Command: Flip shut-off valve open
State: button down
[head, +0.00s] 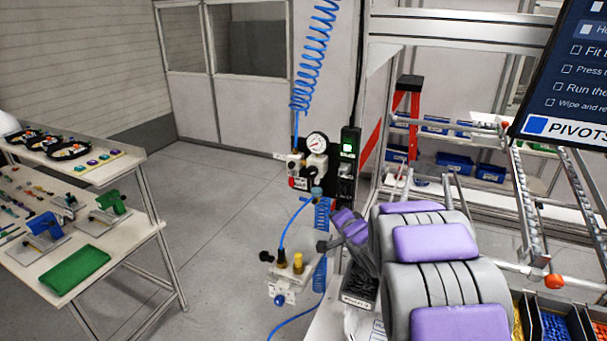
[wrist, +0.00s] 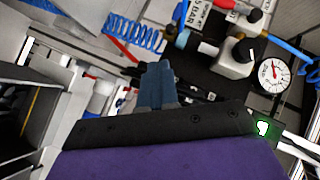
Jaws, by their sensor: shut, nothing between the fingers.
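The valve unit hangs on a dark panel in the middle of the head view. It has a round white gauge (head: 316,143), pale blocks (head: 294,164), a dark knob (head: 312,172) and a small red part (head: 292,183) at lower left that may be the shut-off valve's handle. In the wrist view the gauge (wrist: 272,72) is at right and a red part (wrist: 224,4) is cut by the top edge. I cannot tell the valve's position. My gripper (head: 325,246) is below and slightly right of the unit. Its blue-grey fingers (wrist: 155,88) are together, empty, apart from the red part.
A blue coiled hose (head: 314,60) hangs above the unit; another coil (head: 321,215) hangs below. A green-lit box (head: 349,142) is right of the gauge. A workbench (head: 105,245) is at left, with open floor between.

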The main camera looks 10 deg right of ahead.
aim_at(291, 176)
jog(key=w+a+r+m+t+y+p, duration=0.2)
jog(key=w+a+r+y+p, duration=0.1)
jog(key=w+y, duration=0.1)
jog(key=shift+a+r+y+p, duration=0.2)
jog(key=shift+r+y+p, duration=0.15)
jog(key=shift+y, duration=0.35)
jog(key=shift+w, duration=0.1)
jog(key=p+x, duration=0.1)
jog(key=x, duration=0.9)
jog(key=shift+r, duration=0.2)
jog(key=shift+f+t, duration=0.1)
jog(key=shift+t, duration=0.2)
